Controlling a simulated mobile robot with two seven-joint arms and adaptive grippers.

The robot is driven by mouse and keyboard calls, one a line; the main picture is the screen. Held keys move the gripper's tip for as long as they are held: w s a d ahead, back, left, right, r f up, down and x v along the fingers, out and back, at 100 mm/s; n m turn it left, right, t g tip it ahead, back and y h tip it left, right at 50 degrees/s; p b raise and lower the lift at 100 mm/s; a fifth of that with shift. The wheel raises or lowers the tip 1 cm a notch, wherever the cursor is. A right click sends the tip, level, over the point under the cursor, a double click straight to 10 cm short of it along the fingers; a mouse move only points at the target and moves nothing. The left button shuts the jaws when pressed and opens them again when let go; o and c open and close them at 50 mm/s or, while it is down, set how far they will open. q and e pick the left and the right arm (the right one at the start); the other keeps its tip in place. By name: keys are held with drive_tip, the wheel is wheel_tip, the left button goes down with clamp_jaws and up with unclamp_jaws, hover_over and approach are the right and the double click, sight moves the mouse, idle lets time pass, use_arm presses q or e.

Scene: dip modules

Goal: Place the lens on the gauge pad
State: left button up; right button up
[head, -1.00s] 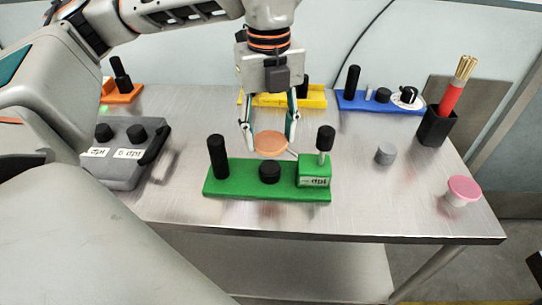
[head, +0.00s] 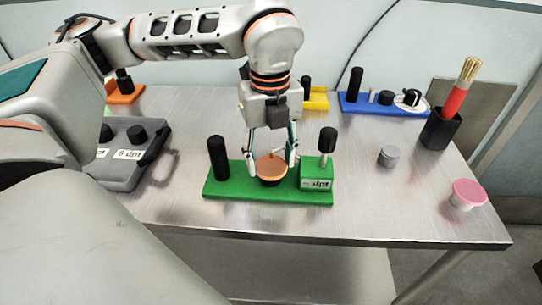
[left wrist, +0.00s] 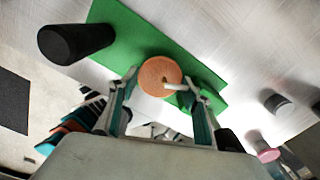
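The lens (head: 271,167), a flat orange-brown disc, is at the black round gauge pad (head: 270,182) in the middle of the green module (head: 228,188). Only the pad's front side shows below it, and I see no clear gap between them. My left gripper (head: 273,171) points down with one fingertip at each side of the lens, shut on it. In the left wrist view the lens (left wrist: 160,77) lies between the fingertips, and a thin pale rod reaches over its face. My right gripper is not in view.
A black post (head: 217,158) stands left of the pad. A green block (head: 316,178) with a black-knobbed post (head: 327,141) stands close on the right. A grey cylinder (head: 388,156), a pink-topped piece (head: 468,194) and a black cup (head: 440,129) stand farther right. The front table strip is clear.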

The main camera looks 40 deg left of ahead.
sight(271, 166)
use_arm(q)
drive_tip(key=o, duration=0.3)
drive_tip(key=shift+r, duration=0.1)
wheel_tip(271, 166, up, 12)
drive_tip(key=shift+r+p, duration=0.1)
drive_tip(key=shift+p, duration=0.75)
